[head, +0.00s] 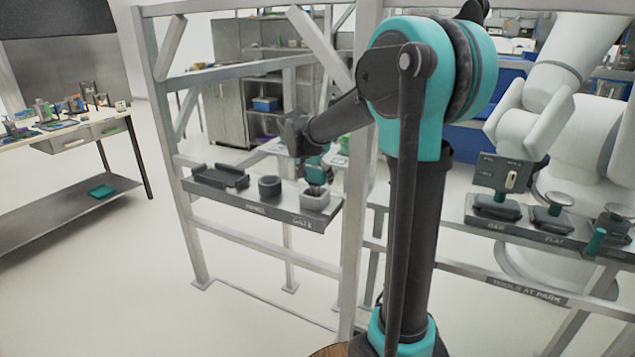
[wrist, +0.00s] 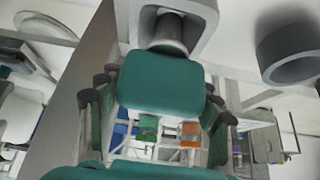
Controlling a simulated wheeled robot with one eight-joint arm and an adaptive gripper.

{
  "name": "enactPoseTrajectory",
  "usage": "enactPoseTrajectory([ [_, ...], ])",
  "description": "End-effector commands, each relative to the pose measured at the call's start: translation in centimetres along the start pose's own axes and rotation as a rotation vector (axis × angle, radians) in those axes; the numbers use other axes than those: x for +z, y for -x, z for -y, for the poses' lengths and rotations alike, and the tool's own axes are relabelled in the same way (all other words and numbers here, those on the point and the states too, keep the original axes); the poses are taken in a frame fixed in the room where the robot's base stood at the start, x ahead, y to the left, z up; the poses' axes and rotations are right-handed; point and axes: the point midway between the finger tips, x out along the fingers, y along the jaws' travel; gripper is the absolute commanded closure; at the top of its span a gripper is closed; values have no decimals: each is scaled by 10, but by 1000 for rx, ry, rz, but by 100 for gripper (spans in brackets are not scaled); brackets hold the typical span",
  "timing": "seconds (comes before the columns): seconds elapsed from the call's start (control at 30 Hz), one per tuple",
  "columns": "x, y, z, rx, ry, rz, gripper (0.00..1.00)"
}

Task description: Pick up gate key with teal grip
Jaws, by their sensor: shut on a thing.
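The gate key's teal grip (wrist: 160,82) sits between the two fingers of my gripper (wrist: 158,92) in the wrist view, and the gripper is shut on it. Its grey stem (wrist: 168,32) runs toward a square grey holder (wrist: 208,14); I cannot tell whether the stem is still seated in it. In the head view my gripper (head: 314,166) is above the grey holder (head: 315,199) at the right end of the small shelf, by the GATE label. The key is small and mostly hidden there.
The shelf (head: 265,207) also bears a dark round ring (head: 269,186) and a dark tray-like cradle (head: 220,177). Metal frame posts (head: 365,190) stand close to my arm. A tool rack (head: 545,240) is at right, a workbench (head: 65,140) at left.

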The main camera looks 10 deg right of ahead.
Motion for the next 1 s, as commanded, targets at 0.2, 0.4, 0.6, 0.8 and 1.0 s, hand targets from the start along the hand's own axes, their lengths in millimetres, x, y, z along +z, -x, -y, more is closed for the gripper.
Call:
enactPoseTrajectory([
  [0.2, -23, 37, -1, 0, 0, 0, 73],
  [0.4, -54, 85, -1, 0, 0, 0, 73],
  [0.6, -79, 123, 0, 0, 0, 0, 73],
  [0.8, -93, 146, 0, 0, 0, 0, 73],
  [1.0, -98, 153, 0, 0, 0, 0, 73],
])
